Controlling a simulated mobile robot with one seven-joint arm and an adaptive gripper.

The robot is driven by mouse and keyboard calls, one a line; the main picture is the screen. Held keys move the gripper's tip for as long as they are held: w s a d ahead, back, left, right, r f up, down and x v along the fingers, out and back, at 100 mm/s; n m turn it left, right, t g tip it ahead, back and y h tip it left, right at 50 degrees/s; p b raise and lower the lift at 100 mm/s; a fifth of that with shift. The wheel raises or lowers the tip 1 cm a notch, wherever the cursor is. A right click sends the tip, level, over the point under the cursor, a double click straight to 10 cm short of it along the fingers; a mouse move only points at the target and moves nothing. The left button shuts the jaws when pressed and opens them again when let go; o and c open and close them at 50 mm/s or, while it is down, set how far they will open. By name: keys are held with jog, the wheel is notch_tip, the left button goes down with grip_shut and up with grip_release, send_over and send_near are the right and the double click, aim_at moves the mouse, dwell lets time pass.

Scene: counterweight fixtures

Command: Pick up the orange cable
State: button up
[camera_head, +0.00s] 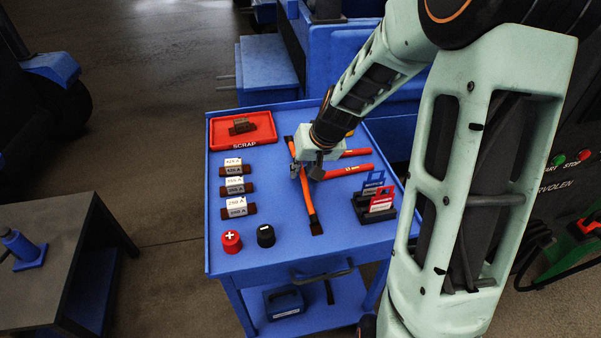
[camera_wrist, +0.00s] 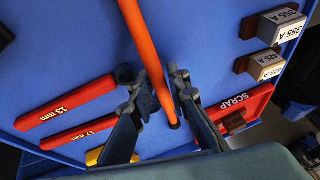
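The orange cable (camera_head: 311,208) lies lengthwise on the blue cart top, with a dark end towards the cart's near edge. In the wrist view the cable (camera_wrist: 141,32) runs down between my two fingers to a dark end. My gripper (camera_head: 305,173) is low over the middle of the cable, pointing down. In the wrist view my gripper (camera_wrist: 160,88) has one finger on each side of the cable, with narrow gaps beside it at the tips. The fingers look parted; contact at the inner pads is hard to make out.
Wrenches with red handles (camera_head: 348,171) lie right of the cable. The red SCRAP tray (camera_head: 214,133) and several labelled blocks (camera_head: 234,187) are on the left. Red (camera_head: 231,242) and black (camera_head: 265,236) caps stand near the front; a dark card rack (camera_head: 372,215) stands right.

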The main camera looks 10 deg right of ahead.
jog(key=shift+f, duration=0.1)
grip_shut()
jog(key=shift+w, duration=0.1)
